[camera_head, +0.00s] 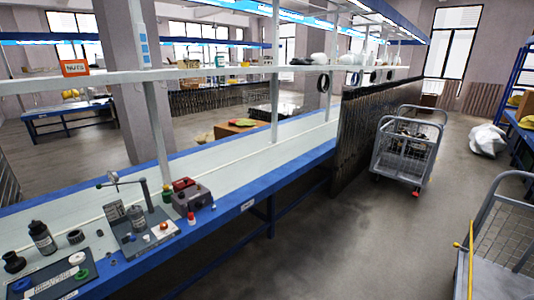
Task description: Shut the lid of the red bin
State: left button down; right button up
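I see no bin that is plainly red with a lid in the head view. The nearest match in colour is a small red part (183,184) at the back of a grey box (192,201) on the blue-edged workbench (215,216); it is too small to tell whether it is a lid. Neither of my grippers is in view.
On the bench stand a dark bottle (42,238), a black mat (50,280) with small round parts, and a grey fixture (143,232) with a lever. A wire cart (405,150) and a trolley (500,240) stand right. Grey floor between is clear.

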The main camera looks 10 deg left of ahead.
aim_at(185, 182)
jog(key=i+l+u, duration=0.35)
jog(key=i, duration=0.15)
jog(key=i+l+u, duration=0.35)
jog(key=i, duration=0.15)
